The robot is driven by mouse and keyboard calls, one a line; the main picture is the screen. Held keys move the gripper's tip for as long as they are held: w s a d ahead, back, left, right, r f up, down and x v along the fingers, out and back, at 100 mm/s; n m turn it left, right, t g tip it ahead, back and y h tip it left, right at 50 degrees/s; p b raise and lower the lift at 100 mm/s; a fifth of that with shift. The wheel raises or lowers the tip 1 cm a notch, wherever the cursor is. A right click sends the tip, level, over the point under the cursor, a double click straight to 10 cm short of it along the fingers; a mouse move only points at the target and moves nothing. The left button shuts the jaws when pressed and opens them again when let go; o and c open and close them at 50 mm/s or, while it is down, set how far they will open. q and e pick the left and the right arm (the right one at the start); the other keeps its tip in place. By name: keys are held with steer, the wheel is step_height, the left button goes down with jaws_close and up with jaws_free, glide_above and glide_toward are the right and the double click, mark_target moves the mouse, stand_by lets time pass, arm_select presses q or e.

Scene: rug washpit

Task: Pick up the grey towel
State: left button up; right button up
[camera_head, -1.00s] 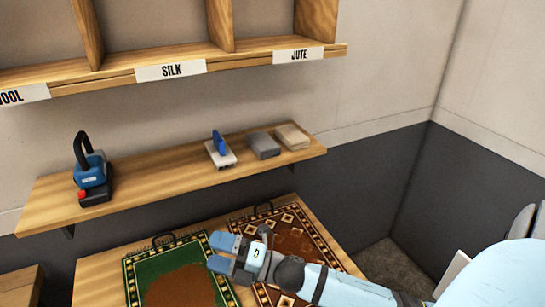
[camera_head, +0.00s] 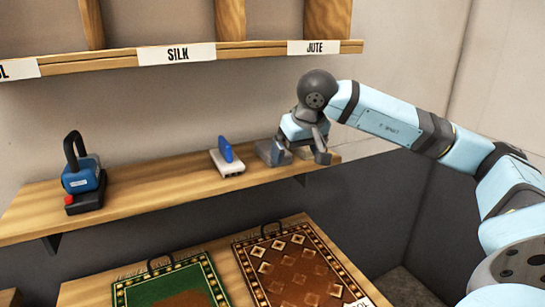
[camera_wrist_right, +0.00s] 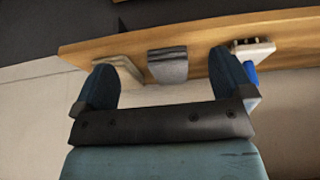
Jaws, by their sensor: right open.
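The grey towel (camera_wrist_right: 168,66) lies folded on the wooden shelf. In the right wrist view it shows between my right gripper's two dark blue fingers and beyond them, with clear space on both sides. In the head view a part of the grey towel (camera_head: 263,148) shows at the left of the right gripper (camera_head: 300,158), which covers the rest. The right gripper is open and empty, in front of the right part of the shelf. My left gripper is in neither view.
A beige folded cloth (camera_wrist_right: 124,66) lies beside the towel, and a white-and-blue brush (camera_head: 227,162) on its other side. A blue-and-black device (camera_head: 86,185) stands at the shelf's left. The labelled upper shelf (camera_head: 240,51) runs above; patterned rugs (camera_head: 295,265) lie below.

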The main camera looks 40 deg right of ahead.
steer(key=p, duration=0.2)
glide_toward(262, 148)
steer(key=d+f, duration=0.2)
steer(key=f, duration=0.1)
steer(key=d+f, duration=0.1)
steer(key=shift+w+f, duration=0.15)
steer(key=shift+f, duration=0.1)
steer(key=x, duration=0.5)
steer(key=shift+f, duration=0.1)
steer(key=c, duration=1)
